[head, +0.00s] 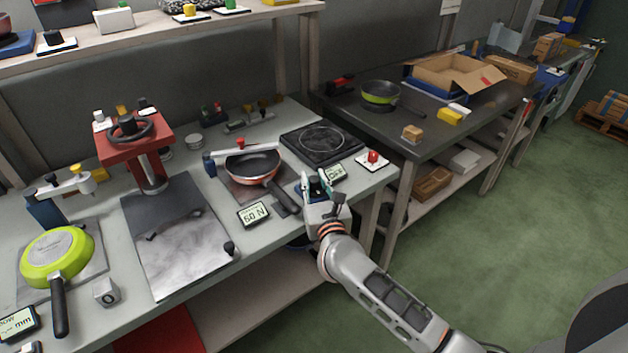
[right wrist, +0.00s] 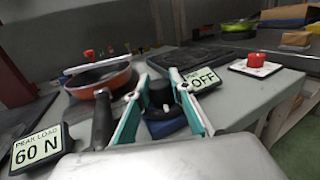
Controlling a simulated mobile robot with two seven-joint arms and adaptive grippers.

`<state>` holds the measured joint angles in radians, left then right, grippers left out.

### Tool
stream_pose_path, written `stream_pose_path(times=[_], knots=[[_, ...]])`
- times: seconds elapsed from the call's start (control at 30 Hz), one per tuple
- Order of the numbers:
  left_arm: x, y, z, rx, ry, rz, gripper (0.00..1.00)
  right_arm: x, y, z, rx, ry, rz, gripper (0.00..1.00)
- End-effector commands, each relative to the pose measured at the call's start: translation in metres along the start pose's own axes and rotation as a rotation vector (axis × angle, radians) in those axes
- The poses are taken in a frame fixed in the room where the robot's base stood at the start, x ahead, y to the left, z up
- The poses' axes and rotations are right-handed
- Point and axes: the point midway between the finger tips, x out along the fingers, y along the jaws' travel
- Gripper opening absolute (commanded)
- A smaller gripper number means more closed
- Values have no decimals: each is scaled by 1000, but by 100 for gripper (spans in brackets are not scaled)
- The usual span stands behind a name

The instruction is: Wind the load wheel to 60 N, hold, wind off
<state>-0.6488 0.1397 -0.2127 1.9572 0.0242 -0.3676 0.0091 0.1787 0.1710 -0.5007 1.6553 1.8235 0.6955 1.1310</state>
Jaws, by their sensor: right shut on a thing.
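The load wheel shows in the right wrist view as a dark knob (right wrist: 160,92) on a blue base. My right gripper (head: 319,180) is shut on it, with a teal finger on each side; in the head view the gripper mostly hides the wheel. A peak load display (right wrist: 38,148) reads 60 N; it also shows in the head view (head: 254,214). An orange pan (head: 268,178) lies left of the gripper, its black handle (head: 287,202) pointing towards the bench's front edge. My left gripper is not in view.
A black hotplate (head: 322,141) lies behind. A red press (head: 135,150) and a green pan (head: 57,255) stand further left.

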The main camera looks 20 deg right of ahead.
Motion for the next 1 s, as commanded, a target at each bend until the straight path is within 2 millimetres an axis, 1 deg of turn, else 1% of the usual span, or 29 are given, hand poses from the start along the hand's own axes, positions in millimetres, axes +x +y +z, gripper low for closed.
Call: stream_pose_path(times=[0.03,0.07,0.1,0.13,0.43,0.57,0.67,1.0], knots=[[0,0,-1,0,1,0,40,0,0,1,-1,-1,1,0],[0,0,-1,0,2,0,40,0,0,1,-1,-1,1,27],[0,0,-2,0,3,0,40,0,0,1,-1,-1,1,37],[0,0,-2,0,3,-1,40,0,0,1,-1,-1,1,39],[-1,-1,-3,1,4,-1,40,0,0,0,-1,0,2,39],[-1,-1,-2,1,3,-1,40,-7,0,-1,-1,1,2,39],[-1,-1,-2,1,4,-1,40,-21,0,-2,0,2,2,39],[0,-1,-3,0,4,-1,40,-89,0,-1,0,2,3,39]])
